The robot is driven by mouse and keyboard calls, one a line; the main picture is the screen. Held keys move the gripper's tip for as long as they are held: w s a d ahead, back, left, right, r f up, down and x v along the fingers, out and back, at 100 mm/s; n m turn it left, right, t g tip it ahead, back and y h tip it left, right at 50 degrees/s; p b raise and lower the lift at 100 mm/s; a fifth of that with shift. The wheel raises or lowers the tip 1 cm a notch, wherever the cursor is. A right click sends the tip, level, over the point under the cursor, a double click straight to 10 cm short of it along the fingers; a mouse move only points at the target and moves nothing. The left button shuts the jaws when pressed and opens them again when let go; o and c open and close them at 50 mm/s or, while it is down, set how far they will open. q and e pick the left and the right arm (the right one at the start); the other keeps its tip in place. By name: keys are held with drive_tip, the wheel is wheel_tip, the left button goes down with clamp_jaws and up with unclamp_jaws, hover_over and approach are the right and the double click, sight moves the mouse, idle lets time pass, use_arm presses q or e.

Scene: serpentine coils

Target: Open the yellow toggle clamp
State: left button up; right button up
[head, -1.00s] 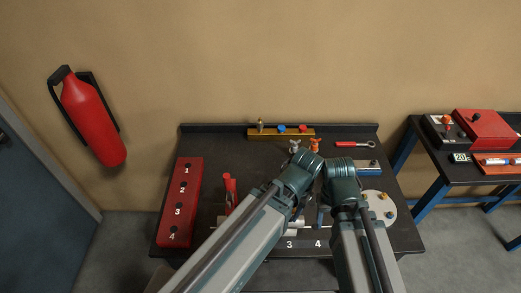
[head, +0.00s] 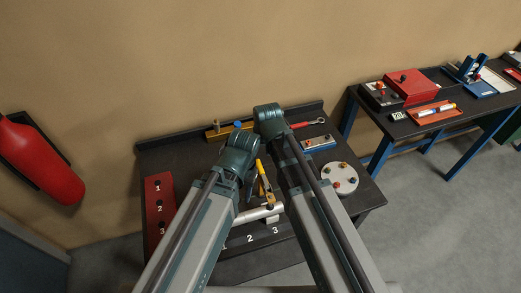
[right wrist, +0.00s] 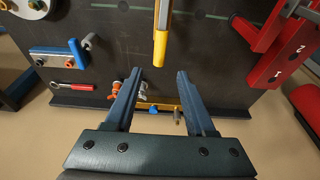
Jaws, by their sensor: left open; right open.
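The yellow toggle clamp's handle (head: 264,183) stands up near the middle of the bench in the head view, between my two arms. In the right wrist view the yellow handle (right wrist: 160,42) hangs down from the top edge, its end just ahead of the gap between my fingers. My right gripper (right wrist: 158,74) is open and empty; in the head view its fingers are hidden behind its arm. My left gripper (head: 250,185) is open, just left of the yellow handle in the head view, partly hidden by its own wrist. The clamp's base is largely hidden.
A red numbered block (head: 158,200) lies at the bench's left. A silver cylinder (head: 262,213) lies in front of the clamp. A white disc (head: 340,180) and a blue block (head: 318,143) are on the right. A red handle (right wrist: 250,32) shows in the right wrist view.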

sight(259, 164)
drive_tip(key=b+x, duration=0.9)
drive_tip(key=x, duration=0.1)
drive_tip(key=shift+r, duration=0.1)
clamp_jaws()
